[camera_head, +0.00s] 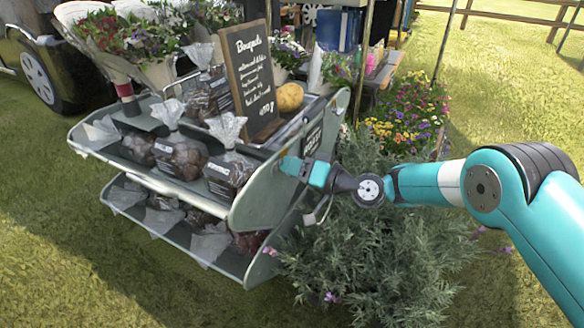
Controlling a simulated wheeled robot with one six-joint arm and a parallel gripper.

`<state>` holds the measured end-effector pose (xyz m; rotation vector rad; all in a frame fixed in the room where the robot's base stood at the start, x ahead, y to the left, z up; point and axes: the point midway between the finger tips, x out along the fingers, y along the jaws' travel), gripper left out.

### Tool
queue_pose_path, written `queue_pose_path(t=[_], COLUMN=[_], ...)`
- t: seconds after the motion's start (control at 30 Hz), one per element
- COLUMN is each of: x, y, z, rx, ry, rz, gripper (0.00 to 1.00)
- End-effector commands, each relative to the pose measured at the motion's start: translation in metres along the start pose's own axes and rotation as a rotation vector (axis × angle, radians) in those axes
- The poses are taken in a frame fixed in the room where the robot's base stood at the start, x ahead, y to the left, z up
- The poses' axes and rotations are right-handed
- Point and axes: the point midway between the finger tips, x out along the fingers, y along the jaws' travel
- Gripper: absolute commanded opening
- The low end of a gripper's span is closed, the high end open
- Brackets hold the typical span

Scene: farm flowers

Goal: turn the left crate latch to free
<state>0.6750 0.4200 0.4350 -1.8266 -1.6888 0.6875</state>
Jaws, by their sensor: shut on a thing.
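My teal gripper (290,166) reaches in from the right and is at the end panel of the grey two-tier display stand (262,200). Its fingers are shut on a small part at the panel's edge, which I take to be the left crate latch. The fingers cover the latch, so its shape and turn angle cannot be made out. No separate crate can be told apart from the stand in this view.
Bagged goods (180,158) fill both tiers. A chalkboard sign (250,75) and a yellow round fruit (289,97) stand above. A leafy bush (380,240) grows close under my arm. Open grass (90,270) lies at the front left.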

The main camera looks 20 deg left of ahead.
Motion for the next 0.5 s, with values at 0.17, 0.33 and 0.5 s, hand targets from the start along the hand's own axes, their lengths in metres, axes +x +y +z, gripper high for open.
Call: queue_pose_path(t=[0.17, 0.33, 0.5], x=[-0.0012, -0.0013, -0.0013], y=[0.0018, 0.002, 0.002], z=[0.0008, 0.001, 0.0007], rx=[-0.163, -0.323, -0.475], ry=[0.0, 0.0, 0.0], rz=[0.002, 0.002, 0.001], gripper=[0.04, 0.04, 0.04])
